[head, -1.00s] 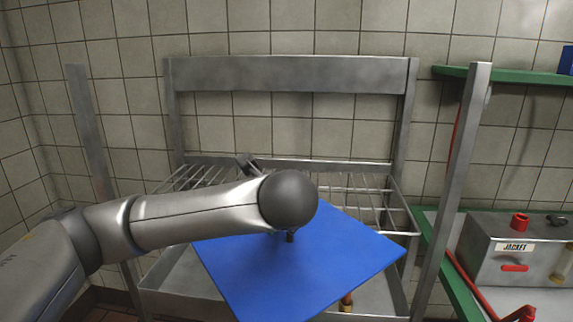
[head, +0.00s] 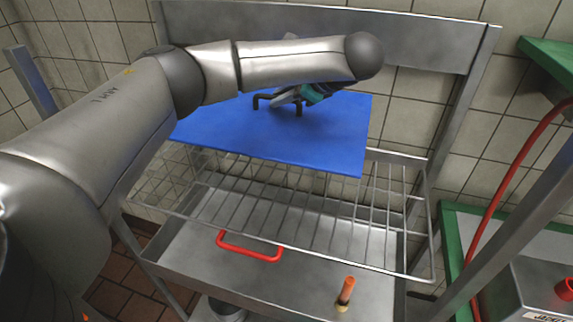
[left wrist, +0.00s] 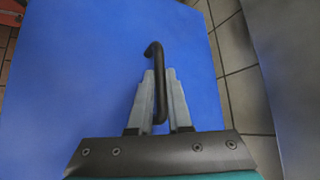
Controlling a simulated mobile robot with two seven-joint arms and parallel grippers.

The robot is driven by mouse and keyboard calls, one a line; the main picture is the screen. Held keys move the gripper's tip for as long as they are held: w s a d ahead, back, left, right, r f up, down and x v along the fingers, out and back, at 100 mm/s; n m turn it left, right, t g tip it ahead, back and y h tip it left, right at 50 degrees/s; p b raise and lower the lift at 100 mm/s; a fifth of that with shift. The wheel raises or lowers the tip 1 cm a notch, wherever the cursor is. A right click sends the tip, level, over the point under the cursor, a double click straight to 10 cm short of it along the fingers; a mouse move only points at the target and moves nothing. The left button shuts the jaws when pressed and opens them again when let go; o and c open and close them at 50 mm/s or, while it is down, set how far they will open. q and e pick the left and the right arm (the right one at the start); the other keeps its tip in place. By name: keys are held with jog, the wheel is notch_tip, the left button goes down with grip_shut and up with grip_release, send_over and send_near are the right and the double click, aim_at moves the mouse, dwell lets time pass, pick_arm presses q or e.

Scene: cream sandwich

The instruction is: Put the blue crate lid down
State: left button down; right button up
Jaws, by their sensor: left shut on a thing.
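The blue crate lid (head: 275,138) is a flat blue panel held above the back part of the wire rack (head: 290,215). It is a little tilted in the head view and fills much of the left wrist view (left wrist: 75,75). Its black handle (left wrist: 155,52) stands between the fingers of my left gripper (left wrist: 159,80), which is shut on it. In the head view my left gripper (head: 298,97) is partly hidden behind my own arm. I cannot tell whether the lid touches anything behind it. My right gripper is not in view.
Under the wire rack is a metal tray (head: 200,245) with a red handle (head: 250,247) and an orange-topped peg (head: 345,292). A metal back panel (head: 430,35) and posts frame the rack. A green shelf (head: 548,60) and red hose (head: 505,190) are at right. The front of the rack is bare.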

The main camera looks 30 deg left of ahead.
pick_arm(q)
notch_tip(320, 180, down, 19)
jog(key=b, duration=0.6)
jog(key=shift+s+f, duration=0.1)
jog(key=shift+f, duration=0.2)
jog(key=c, duration=0.8)
grip_release()
jog(key=shift+c, duration=0.2)
